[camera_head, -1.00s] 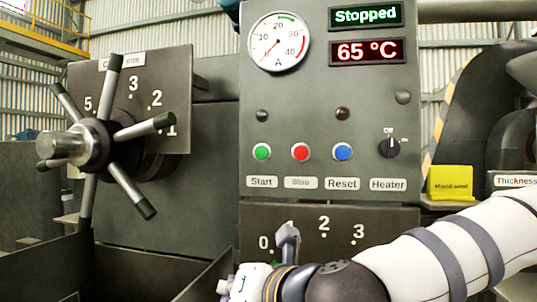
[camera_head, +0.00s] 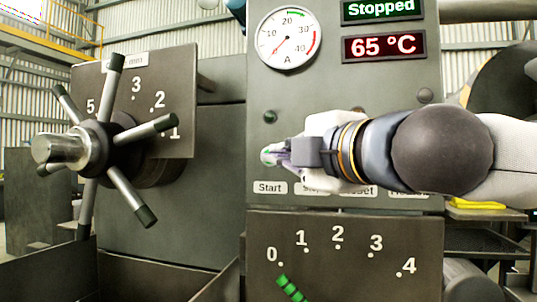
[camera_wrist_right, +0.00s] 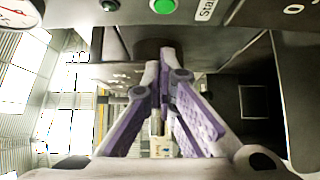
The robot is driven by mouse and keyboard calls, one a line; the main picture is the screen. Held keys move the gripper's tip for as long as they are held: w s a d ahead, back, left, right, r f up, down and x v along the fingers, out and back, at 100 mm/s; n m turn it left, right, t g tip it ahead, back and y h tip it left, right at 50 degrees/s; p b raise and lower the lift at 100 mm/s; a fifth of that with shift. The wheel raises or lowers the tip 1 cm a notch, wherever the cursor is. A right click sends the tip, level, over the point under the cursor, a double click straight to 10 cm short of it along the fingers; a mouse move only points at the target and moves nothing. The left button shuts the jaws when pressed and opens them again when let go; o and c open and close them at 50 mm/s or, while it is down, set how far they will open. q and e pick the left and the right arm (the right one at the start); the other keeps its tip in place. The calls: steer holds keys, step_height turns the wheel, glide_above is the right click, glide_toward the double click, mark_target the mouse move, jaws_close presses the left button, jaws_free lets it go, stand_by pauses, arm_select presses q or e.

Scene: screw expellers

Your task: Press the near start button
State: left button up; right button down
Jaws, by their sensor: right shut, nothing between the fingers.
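The green start button (camera_head: 265,156) shows in the head view as a small green patch at the tips of my right gripper (camera_head: 272,155), mostly hidden behind it. The "Start" label (camera_head: 270,187) is just below. In the right wrist view the green button (camera_wrist_right: 164,6) is at the top edge, above and slightly right of the shut fingertips (camera_wrist_right: 160,58), with a visible gap in the picture. I cannot tell whether they touch. The right gripper is shut and empty. The display (camera_head: 381,9) reads "Stopped". My left gripper is not in view.
My right arm covers the stop, reset and heater controls. A green-banded lever (camera_head: 291,288) is below, near the 0 mark. A spoked handwheel (camera_head: 97,146) stands to the left. A temperature display (camera_head: 386,48) reads 65 °C.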

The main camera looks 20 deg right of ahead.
mark_target(267, 151)
steer(key=w, duration=0.6)
steer(key=w+p, duration=0.1)
steer(key=w, duration=0.2)
steer(key=shift+d+r, duration=0.2)
steer(key=shift+d, duration=0.05)
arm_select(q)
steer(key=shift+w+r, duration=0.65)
arm_select(e)
steer(key=shift+w+d+f, duration=0.2)
steer(key=shift+w+f, duration=0.05)
steer(key=shift+w, duration=0.2)
